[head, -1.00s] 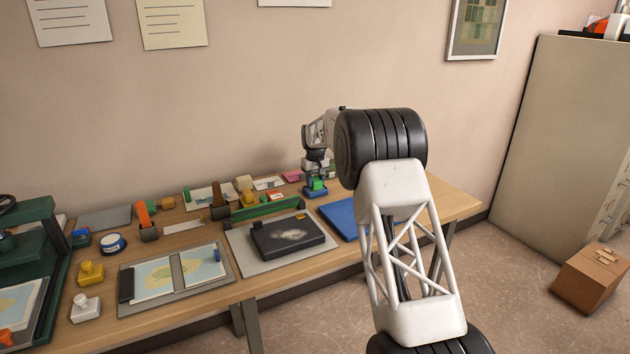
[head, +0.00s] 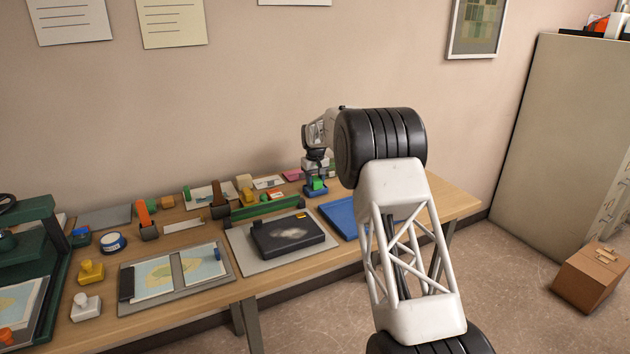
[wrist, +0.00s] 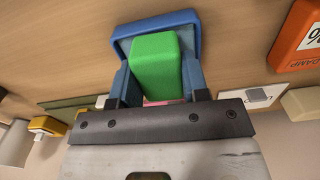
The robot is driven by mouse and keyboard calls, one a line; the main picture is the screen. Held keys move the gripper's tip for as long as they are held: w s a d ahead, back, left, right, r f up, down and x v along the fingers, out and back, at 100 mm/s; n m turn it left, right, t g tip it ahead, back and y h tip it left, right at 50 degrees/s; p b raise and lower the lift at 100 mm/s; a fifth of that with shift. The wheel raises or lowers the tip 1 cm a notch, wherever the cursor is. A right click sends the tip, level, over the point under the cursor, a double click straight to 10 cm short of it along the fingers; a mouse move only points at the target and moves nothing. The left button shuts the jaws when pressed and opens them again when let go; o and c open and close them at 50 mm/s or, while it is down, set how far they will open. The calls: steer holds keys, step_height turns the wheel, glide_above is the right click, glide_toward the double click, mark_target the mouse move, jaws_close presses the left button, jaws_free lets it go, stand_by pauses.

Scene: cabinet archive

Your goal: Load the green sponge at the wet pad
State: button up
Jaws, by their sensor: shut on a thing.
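The green sponge (head: 317,184) is a small block at the back of the workbench; it also shows in the wrist view (wrist: 156,62). My gripper (wrist: 157,82) is shut on it, with a finger on each side. A blue piece with a raised rim (wrist: 155,27) lies right at the sponge's far end; it shows in the head view (head: 316,193) below the sponge. I cannot tell whether it is the wet pad, or whether the sponge touches it. A bit of pink shows behind the sponge in the wrist view.
An orange labelled block (wrist: 298,38) lies on the bench to the right in the wrist view. A blue flat mat (head: 338,216) and a black case on a grey mat (head: 240,239) lie in front. A pink block (head: 292,176) is close on the left. Several stamps stand further left.

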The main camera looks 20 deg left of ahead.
mark_target(316, 179)
steer(key=shift+f, duration=0.55)
stand_by(1.6)
steer(key=shift+r, duration=0.1)
steer(key=shift+r, duration=3.55)
steer(key=shift+d, duration=0.1)
